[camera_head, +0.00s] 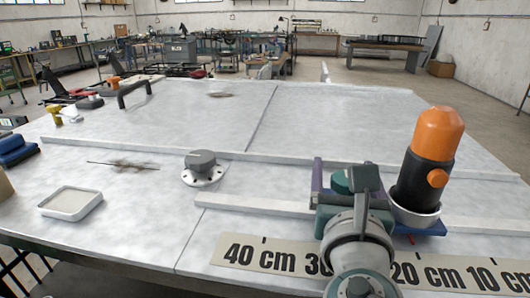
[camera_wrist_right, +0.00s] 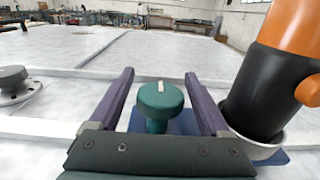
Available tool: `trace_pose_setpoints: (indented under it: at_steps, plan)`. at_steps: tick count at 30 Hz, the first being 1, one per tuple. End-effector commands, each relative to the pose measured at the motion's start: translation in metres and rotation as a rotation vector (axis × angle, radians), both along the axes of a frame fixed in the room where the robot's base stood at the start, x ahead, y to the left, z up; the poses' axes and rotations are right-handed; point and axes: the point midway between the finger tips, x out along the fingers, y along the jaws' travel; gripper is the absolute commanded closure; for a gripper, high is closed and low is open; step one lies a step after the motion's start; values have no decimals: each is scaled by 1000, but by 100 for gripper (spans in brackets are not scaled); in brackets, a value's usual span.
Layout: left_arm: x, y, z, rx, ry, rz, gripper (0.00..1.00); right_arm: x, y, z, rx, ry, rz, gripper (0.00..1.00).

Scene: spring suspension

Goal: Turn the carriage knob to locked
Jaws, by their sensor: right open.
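The green carriage knob (camera_wrist_right: 160,98) has a white pointer mark on its top and stands on a blue carriage (camera_wrist_right: 181,122). In the head view the knob (camera_head: 341,181) is partly hidden by my right gripper (camera_head: 343,166). In the wrist view my right gripper (camera_wrist_right: 160,88) is open, with one purple finger on each side of the knob and visible gaps between. A black cylinder with an orange top (camera_head: 434,150) sits in a white cup (camera_head: 415,212) on the carriage, to the right of the gripper. My left gripper is not in view.
A ruler strip (camera_head: 270,257) marked in centimetres runs along the table's front. White rails (camera_head: 262,204) cross the table. A grey round knob on a flange (camera_head: 203,168) stands left of the gripper, and a white tray (camera_head: 70,203) lies farther left.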

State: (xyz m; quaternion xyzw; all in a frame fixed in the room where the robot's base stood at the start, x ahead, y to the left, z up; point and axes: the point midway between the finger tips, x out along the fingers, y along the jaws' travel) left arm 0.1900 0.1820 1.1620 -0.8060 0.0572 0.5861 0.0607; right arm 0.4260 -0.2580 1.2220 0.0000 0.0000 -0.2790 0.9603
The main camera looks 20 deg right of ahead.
Motion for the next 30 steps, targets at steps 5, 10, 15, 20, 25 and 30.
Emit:
trace_pose_setpoints:
  at_steps: [5,10,15,20,25,30]
  plan:
    - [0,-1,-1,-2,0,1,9,-5,3,-1,1,1,1,19]
    - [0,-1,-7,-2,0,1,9,-28,18,-3,3,3,2,19]
    - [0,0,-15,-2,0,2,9,-58,36,-4,3,3,1,19]
    - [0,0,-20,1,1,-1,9,-77,49,-2,1,1,1,19]
    - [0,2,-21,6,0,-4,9,-84,53,0,1,-1,0,19]
    - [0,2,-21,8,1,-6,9,-84,53,0,1,-1,0,19]
